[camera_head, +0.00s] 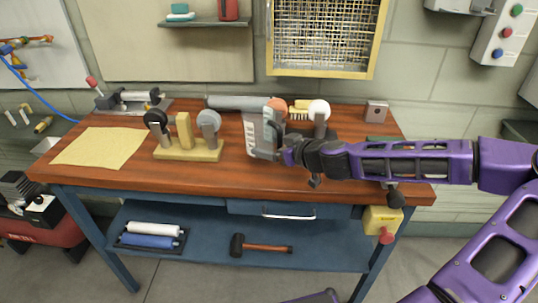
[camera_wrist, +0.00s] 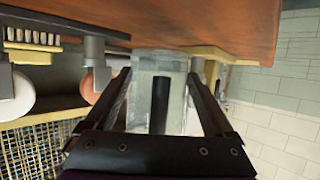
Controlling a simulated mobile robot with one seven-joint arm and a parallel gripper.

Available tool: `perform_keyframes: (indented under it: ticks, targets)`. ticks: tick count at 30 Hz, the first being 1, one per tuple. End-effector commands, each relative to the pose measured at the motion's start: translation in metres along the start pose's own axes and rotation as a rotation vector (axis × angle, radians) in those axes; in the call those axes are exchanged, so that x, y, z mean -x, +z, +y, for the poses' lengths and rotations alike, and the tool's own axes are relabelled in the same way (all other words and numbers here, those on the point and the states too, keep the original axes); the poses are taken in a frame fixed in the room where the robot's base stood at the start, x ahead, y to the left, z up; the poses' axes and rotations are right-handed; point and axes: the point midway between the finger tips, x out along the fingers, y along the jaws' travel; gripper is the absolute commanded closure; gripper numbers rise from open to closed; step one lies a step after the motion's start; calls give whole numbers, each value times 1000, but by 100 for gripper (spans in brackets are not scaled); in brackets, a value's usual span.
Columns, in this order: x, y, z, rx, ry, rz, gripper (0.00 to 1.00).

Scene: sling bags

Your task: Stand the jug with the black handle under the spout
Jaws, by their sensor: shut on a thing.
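A clear, greyish jug (camera_head: 257,135) with pale markings is near the middle of the workbench in the head view, leaning slightly. My gripper (camera_head: 281,148) reaches it from the right and is shut on it. In the wrist view the jug (camera_wrist: 143,75) is between my two fingers (camera_wrist: 160,90), its black handle (camera_wrist: 160,103) running between them. I cannot tell whether its base touches the bench. I cannot clearly make out a spout.
A wooden stand (camera_head: 190,153) with round-headed grey posts is left of the jug. A white disc (camera_head: 319,110), an orange disc (camera_head: 278,105) and a brush (camera_head: 299,113) are close behind it. Paper (camera_head: 100,147) lies at left. The bench front is mostly clear.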

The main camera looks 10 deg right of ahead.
Motion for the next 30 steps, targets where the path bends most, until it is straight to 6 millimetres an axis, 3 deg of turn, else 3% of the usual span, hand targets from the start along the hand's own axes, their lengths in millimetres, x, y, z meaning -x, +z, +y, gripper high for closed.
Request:
perform_keyframes:
  ticks: [6,17,18,20,30]
  targets:
    - [-10,24,-1,-3,-2,1,77]
    - [-12,28,0,0,0,0,77]
    - [-12,29,0,-1,0,0,10]
    - [-11,28,0,-1,0,0,0]
    - [-9,24,0,-1,0,0,0]
